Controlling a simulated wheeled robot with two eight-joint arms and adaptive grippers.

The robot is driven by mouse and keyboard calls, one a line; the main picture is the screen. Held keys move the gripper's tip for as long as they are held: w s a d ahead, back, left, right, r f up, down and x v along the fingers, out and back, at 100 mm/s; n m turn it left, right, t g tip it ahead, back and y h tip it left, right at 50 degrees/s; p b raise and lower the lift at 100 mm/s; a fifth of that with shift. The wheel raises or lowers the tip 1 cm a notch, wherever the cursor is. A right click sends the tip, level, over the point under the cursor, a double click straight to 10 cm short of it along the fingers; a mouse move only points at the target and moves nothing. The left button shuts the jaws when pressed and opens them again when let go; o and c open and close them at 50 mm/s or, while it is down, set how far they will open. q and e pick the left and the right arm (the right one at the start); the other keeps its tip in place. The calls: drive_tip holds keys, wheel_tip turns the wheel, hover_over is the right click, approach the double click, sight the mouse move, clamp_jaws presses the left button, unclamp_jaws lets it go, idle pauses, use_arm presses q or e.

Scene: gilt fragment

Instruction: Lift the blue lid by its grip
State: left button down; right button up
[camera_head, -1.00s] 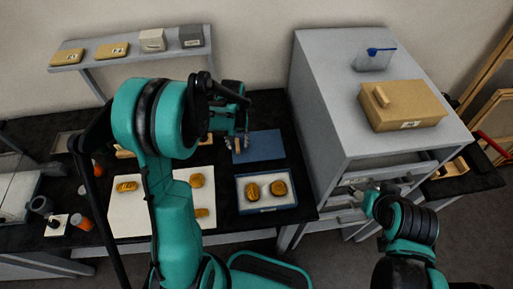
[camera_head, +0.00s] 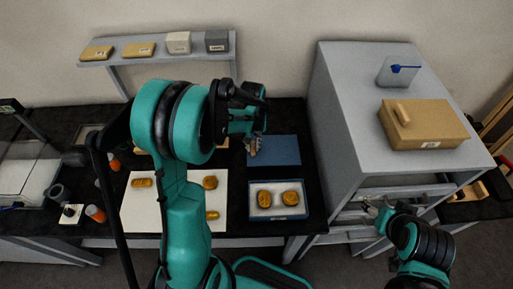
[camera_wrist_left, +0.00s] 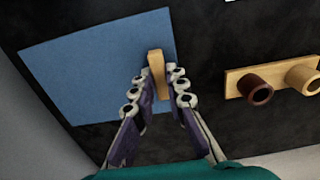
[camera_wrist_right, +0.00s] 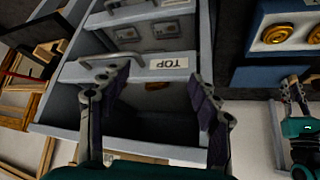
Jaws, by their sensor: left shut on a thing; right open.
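The flat blue lid (camera_head: 283,150) lies at the back of the black table, behind the shallow tray. It also shows in the left wrist view (camera_wrist_left: 90,70), with a small wooden grip (camera_wrist_left: 156,66) at its near right edge. My left gripper (camera_head: 252,149) is over the lid's left edge in the head view. In the left wrist view its fingers (camera_wrist_left: 158,86) are shut on the wooden grip from both sides. I cannot tell any gap between lid and table. My right gripper (camera_head: 376,211) is open and empty before the drawers; its fingers (camera_wrist_right: 155,85) are apart in the right wrist view.
A blue-edged tray (camera_head: 277,214) with two gold pieces stands in front of the lid. A white board (camera_head: 136,210) with gold pieces lies left of it. A wooden rack (camera_wrist_left: 238,82) with pegs is near the grip. A grey cabinet (camera_head: 345,90) stands to the right.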

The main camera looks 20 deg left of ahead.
use_arm(q)
wheel_tip(320, 180, up, 14)
drive_tip(key=p, duration=0.6)
drive_tip(key=shift+s+f, duration=0.1)
drive_tip(key=shift+f, duration=0.1)
